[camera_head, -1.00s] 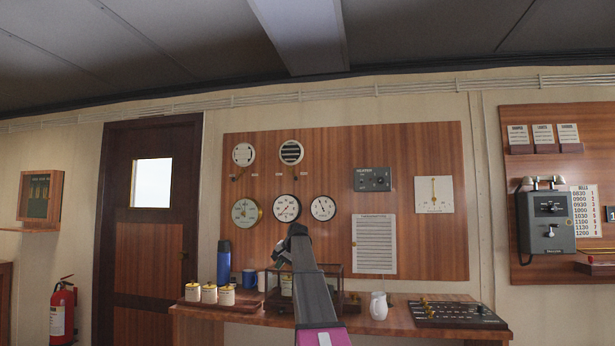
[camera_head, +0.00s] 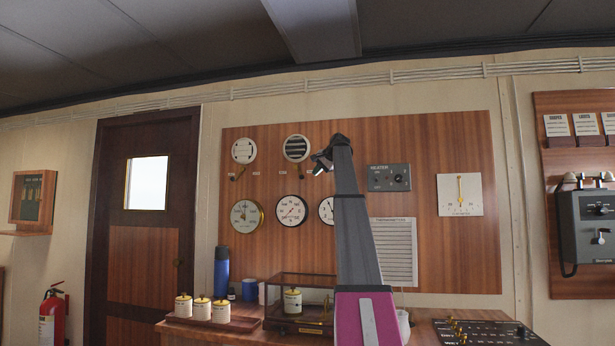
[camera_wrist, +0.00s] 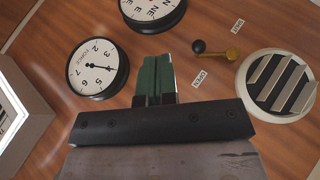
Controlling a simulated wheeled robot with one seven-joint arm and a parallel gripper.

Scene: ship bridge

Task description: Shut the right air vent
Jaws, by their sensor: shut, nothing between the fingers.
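The right air vent (camera_head: 297,148) is a round white grille high on the wooden wall panel, with dark gaps between its slats. It also shows at the right of the wrist view (camera_wrist: 278,84). Its small lever (camera_wrist: 215,50) has a brass end near the vent and a black knob pointing away from it, between two small labels. My gripper (camera_head: 322,164) is right of and slightly below the vent, apart from the lever. Its green fingers (camera_wrist: 155,78) are shut together and empty, left of and below the knob in the wrist view.
The left vent (camera_head: 244,150) is beside it. Several round dials, including one (camera_head: 291,211), hang below. A grey heater box (camera_head: 389,177) is right of my gripper. A glass case (camera_head: 300,290) and white jars (camera_head: 201,309) stand on the shelf below.

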